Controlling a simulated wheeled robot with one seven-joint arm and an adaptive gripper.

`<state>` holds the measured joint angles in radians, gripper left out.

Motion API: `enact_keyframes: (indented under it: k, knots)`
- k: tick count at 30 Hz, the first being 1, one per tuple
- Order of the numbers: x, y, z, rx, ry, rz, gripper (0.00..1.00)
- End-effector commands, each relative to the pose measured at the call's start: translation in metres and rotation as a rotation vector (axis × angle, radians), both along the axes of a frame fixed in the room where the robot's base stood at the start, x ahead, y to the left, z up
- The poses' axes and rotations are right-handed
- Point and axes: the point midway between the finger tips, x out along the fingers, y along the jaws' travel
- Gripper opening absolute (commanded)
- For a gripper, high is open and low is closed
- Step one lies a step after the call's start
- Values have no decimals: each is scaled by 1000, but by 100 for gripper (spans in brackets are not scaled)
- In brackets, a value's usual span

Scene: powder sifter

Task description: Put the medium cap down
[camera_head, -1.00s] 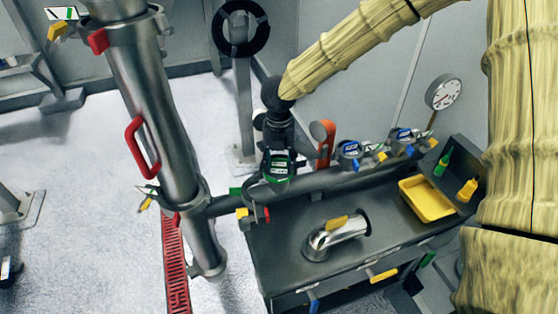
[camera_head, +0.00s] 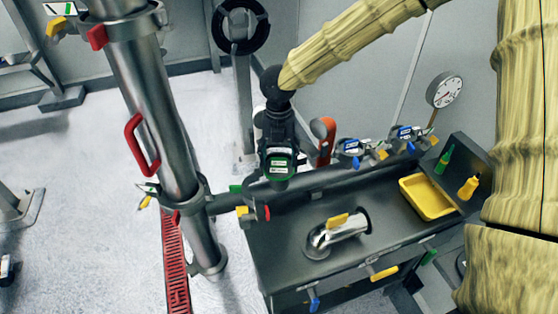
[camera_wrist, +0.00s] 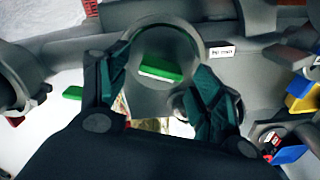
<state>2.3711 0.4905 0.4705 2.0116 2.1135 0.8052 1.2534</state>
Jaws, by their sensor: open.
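A round grey cap-like part with a green bar handle (camera_wrist: 160,70) shows in the wrist view, seated on a grey pipe-like body; I take it for the medium cap. My gripper's teal fingers (camera_wrist: 158,68) stand spread on its left and right, apart from each other. I cannot tell whether they touch it. In the head view my gripper (camera_head: 280,172) hangs over the dark horizontal pipe (camera_head: 335,178) at the bench's back left. The cap is hidden there behind my gripper.
The dark bench (camera_head: 275,250) carries a silver elbow pipe (camera_head: 343,228) and a yellow tray (camera_head: 430,197). An orange-red handle (camera_head: 323,140) and blue-and-yellow clamps (camera_head: 352,150) stand close right of my gripper. A steel column (camera_head: 165,125) rises at left.

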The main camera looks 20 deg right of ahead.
Motion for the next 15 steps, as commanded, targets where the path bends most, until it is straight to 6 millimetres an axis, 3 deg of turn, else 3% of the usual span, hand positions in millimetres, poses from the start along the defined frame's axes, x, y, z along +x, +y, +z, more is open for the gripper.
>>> enact_keyframes:
  k: [15]
  knots:
    - [0,0,86,1,0,-1,66]
